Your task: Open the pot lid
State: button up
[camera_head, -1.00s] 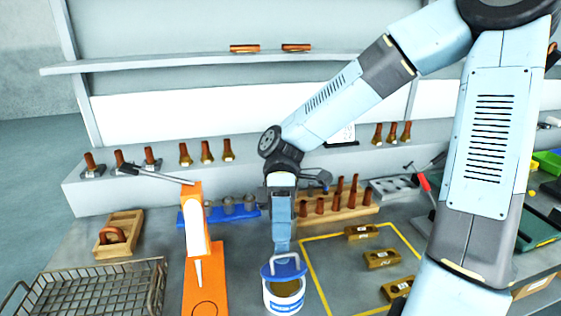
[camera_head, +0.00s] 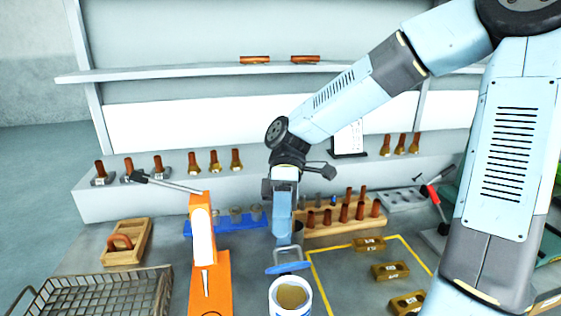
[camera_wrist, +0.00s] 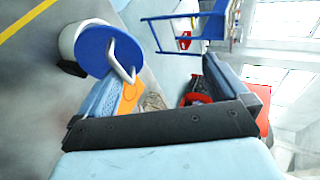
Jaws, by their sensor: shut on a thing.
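The pot (camera_head: 276,302) is a white can with a blue mark, at the bottom middle of the head view. Its top is open and brown contents show inside. The blue round lid (camera_head: 287,268), with a pale loop handle (camera_head: 278,255), hangs above the pot, apart from its rim. My gripper (camera_head: 287,243) points down and is shut on the handle. In the wrist view the lid (camera_wrist: 97,50) covers part of the white pot (camera_wrist: 67,42), and the handle (camera_wrist: 125,70) reaches toward my fingers; the exact contact is hard to see.
An orange press-like tool (camera_head: 210,275) stands close left of the pot, with a wire basket (camera_head: 100,295) further left. A wooden rack (camera_head: 335,230) and blue rack (camera_head: 228,228) stand behind.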

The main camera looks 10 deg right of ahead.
jog(key=r, duration=0.1)
jog(key=r+g, duration=0.1)
jog(key=r, duration=0.1)
jog(key=s+r+g, duration=0.1)
jog(key=r, duration=0.1)
jog(key=shift+r+n, duration=0.2)
jog(key=shift+n, duration=0.2)
jog(key=shift+s+d+r+h, duration=0.15)
jog(key=shift+s+r+h, duration=0.15)
jog(key=shift+s+r, duration=0.45)
jog(key=c, duration=0.8)
jog(key=w+r, duration=0.5)
